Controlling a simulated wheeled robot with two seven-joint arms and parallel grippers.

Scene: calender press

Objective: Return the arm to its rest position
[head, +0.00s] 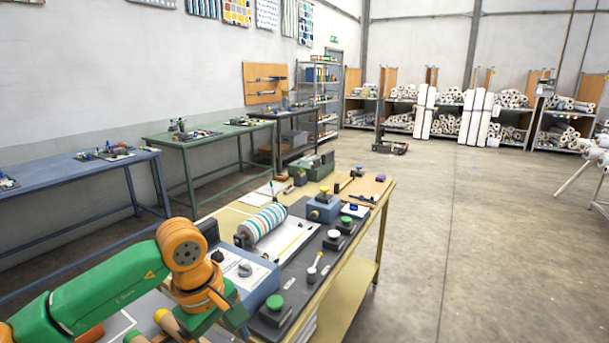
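My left arm (110,288), green with orange joints, comes in from the lower left. Its orange elbow-like joint is raised in front of the workbench, and its lower orange and green part (205,292) bends down near the bench's front left corner. The fingers of my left gripper cannot be made out, so I cannot tell if it is open or holds anything. My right arm and gripper are not in view. On the workbench (364,222) is the calender press with a striped roller (262,223) and a blue-grey control box (240,268).
A green-topped button (275,307) and other buttons and knobs stand along the bench's dark panel. A blue table (78,172) and a green table (207,138) line the left wall. Shelves of rolls (490,118) stand at the back. The floor (480,250) right of the bench is clear.

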